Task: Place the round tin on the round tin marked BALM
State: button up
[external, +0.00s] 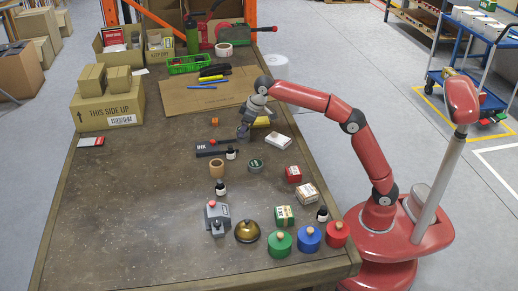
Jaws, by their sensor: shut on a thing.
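A low round tin (255,165) with a green top and pale lettering sits flat on the table, right of centre; its lettering is too small to read surely. My gripper (243,133) is above and slightly left of this tin in the picture, farther back over the table. It is shut on a small greyish thing, mostly hidden by the fingers, which seems to be the other round tin. I cannot tell how far it is above the table.
A dark box marked INK (209,148) and a small dark bottle (231,153) stand just in front of my gripper. The table's left front is clear.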

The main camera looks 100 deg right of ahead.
jog(key=shift+f, duration=0.15)
jog(key=o, duration=1)
